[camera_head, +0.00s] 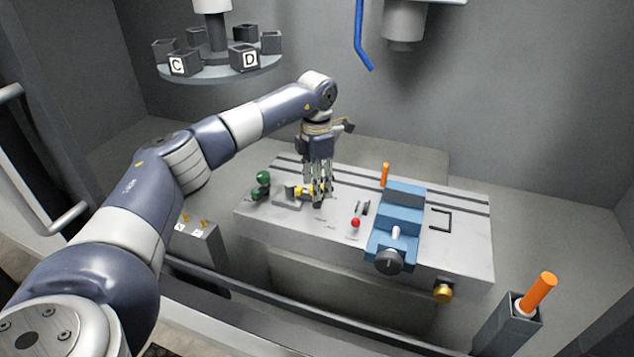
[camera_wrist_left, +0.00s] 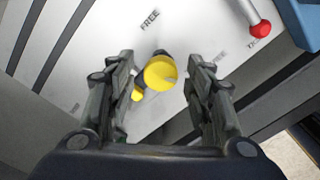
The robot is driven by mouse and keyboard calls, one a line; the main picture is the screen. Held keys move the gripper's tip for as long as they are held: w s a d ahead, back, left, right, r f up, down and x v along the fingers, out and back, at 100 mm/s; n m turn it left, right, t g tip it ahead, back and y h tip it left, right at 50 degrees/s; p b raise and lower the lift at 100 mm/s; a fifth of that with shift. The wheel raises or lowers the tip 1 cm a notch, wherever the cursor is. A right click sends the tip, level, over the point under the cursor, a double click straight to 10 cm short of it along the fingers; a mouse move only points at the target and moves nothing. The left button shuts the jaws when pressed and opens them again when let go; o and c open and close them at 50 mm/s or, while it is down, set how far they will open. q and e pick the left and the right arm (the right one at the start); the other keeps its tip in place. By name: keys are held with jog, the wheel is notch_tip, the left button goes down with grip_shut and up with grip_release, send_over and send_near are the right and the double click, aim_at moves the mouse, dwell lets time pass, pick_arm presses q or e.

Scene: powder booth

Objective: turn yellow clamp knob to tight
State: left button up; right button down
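The yellow clamp knob (camera_wrist_left: 160,72) lies between the two fingers of my left gripper (camera_wrist_left: 160,88) in the left wrist view. The fingers are spread, with a gap on each side of the knob. A smaller yellow part (camera_wrist_left: 137,95) shows beside it. The word FREE is printed on the plate above the knob. In the head view my left gripper (camera_head: 317,198) points down over the knob (camera_head: 302,193), partly hiding it. My right gripper is in neither view.
The grey table (camera_head: 270,222) carries green knobs (camera_head: 262,184), a red-tipped lever (camera_head: 355,222), a blue vise (camera_head: 402,215) and an orange peg (camera_head: 385,174). A gold knob (camera_head: 443,293) is on its front edge. An orange handle (camera_head: 538,291) stands in a holder at right.

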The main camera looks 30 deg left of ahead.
pick_arm(q)
notch_tip(320, 180, up, 12)
dwell(0.7)
dwell(0.4)
